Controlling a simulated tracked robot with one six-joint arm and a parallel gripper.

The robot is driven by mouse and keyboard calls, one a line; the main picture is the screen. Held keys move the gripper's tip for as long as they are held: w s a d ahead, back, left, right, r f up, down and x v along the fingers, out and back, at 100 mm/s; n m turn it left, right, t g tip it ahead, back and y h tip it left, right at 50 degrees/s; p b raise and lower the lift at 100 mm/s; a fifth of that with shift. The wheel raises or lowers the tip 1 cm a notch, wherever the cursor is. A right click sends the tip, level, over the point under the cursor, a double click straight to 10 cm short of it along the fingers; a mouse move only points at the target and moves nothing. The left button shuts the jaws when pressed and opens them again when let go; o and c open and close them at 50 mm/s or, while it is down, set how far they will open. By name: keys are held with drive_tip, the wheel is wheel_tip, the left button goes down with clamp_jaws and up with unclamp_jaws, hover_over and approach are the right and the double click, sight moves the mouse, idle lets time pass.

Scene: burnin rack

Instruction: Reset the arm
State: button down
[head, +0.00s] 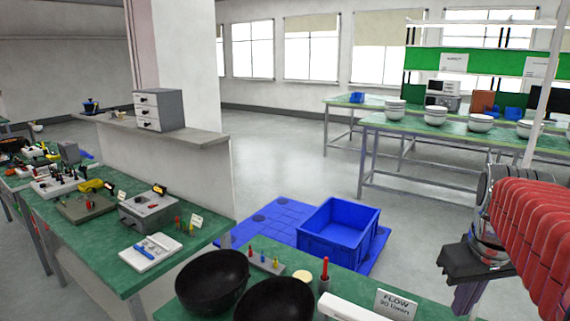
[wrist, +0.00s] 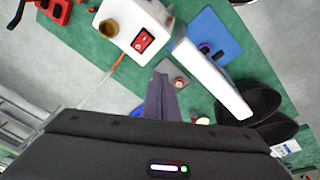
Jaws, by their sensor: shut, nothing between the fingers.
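My gripper (head: 463,304) hangs at the lower right of the head view, its dark fingers pointing down and together. In the wrist view my gripper (wrist: 161,78) shows as two grey-purple fingers, closed on each other with nothing between them. Below the fingers is a green bench top (wrist: 75,45). The red-sleeved part of my arm fills the right edge of the head view.
Black bowls (head: 212,281) stand on the near bench beside a FLOW sign (head: 395,304). The wrist view shows a white box (wrist: 133,24) with a red switch, a white bar (wrist: 212,82) and a blue pad (wrist: 215,38). A blue crate (head: 339,229) sits on the floor.

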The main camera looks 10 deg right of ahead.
drive_tip(key=s+a+f+t, duration=0.1)
drive_tip(key=s+a+f, duration=0.1)
drive_tip(key=a, duration=0.9)
drive_tip(key=s+a+f+n+t+y, duration=0.1)
drive_tip(key=a+f, duration=0.3)
drive_tip(key=a, duration=0.7)
drive_tip(key=shift+s+a+t, duration=0.15)
drive_tip(key=shift+s+t, duration=0.4)
drive_tip(key=shift+t, duration=0.15)
drive_tip(key=shift+s, duration=0.1)
